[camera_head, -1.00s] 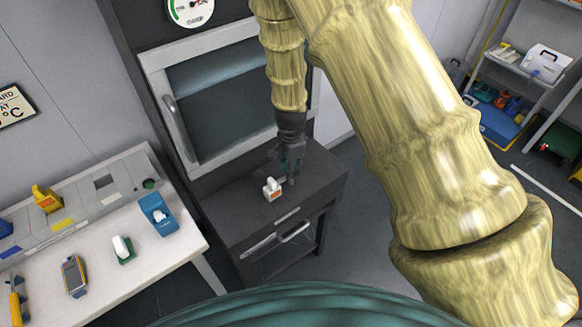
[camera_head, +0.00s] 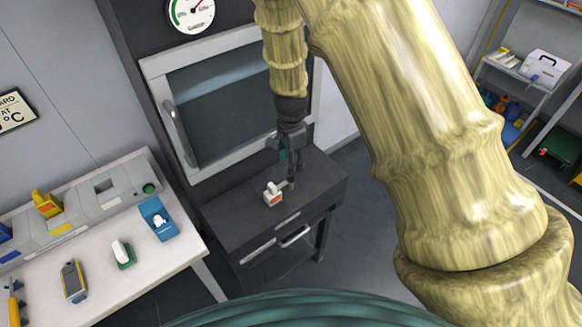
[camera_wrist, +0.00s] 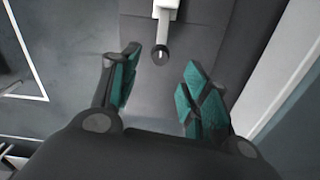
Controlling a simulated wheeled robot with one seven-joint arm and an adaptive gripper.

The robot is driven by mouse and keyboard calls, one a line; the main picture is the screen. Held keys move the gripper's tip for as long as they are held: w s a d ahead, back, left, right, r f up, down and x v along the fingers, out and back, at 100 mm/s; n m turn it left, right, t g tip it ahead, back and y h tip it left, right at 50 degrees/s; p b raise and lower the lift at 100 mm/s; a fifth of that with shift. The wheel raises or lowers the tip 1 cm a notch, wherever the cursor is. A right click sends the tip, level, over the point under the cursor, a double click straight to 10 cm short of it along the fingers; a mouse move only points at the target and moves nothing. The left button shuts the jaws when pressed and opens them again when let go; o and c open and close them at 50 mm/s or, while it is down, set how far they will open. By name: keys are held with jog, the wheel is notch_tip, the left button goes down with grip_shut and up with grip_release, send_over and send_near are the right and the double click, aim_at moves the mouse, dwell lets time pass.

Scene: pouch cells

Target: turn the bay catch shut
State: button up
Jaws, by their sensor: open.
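In the wrist view the white lever (camera_wrist: 166,12) ends in a dark round knob (camera_wrist: 160,56). My gripper (camera_head: 289,175) points down just right of the block. In the wrist view its teal-padded fingers (camera_wrist: 163,66) are spread, with the knob in line with the gap.
A glass-fronted door (camera_head: 222,105) with a bar handle (camera_head: 178,130) stands behind the cabinet, close to my gripper. A white bench (camera_head: 110,275) with several tools is at the left. A shelf unit (camera_head: 510,85) stands at the far right. Floor right of the cabinet is clear.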

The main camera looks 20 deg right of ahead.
jog(key=shift+r, duration=2.8)
jog(key=s+d+f+n, duration=0.1)
jog(key=s+f, duration=0.1)
jog(key=f, duration=0.2)
jog(key=s+d+f+n+b, duration=0.1)
jog(key=s+f, duration=0.1)
jog(key=f, duration=0.1)
jog(key=s+d+f+n+h, duration=0.1)
jog(key=s+f, duration=0.2)
jog(key=f, duration=0.1)
jog(key=shift+s+d+f, duration=0.1)
jog(key=shift+d+f, duration=0.2)
jog(key=shift+d, duration=0.05)
jog(key=s+f+n+b, duration=0.2)
jog(key=s+f+n, duration=0.4)
jog(key=s+f, duration=0.4)
jog(key=s+f+n+y+b, duration=0.1)
jog(key=s+f+n, duration=0.5)
jog(key=s, duration=1.3)
notch_tip(320, 180, down, 4)
jog(key=shift+s+f+n+b, duration=0.15)
jog(key=shift+n+b, duration=0.15)
jog(key=shift+b, duration=0.2)
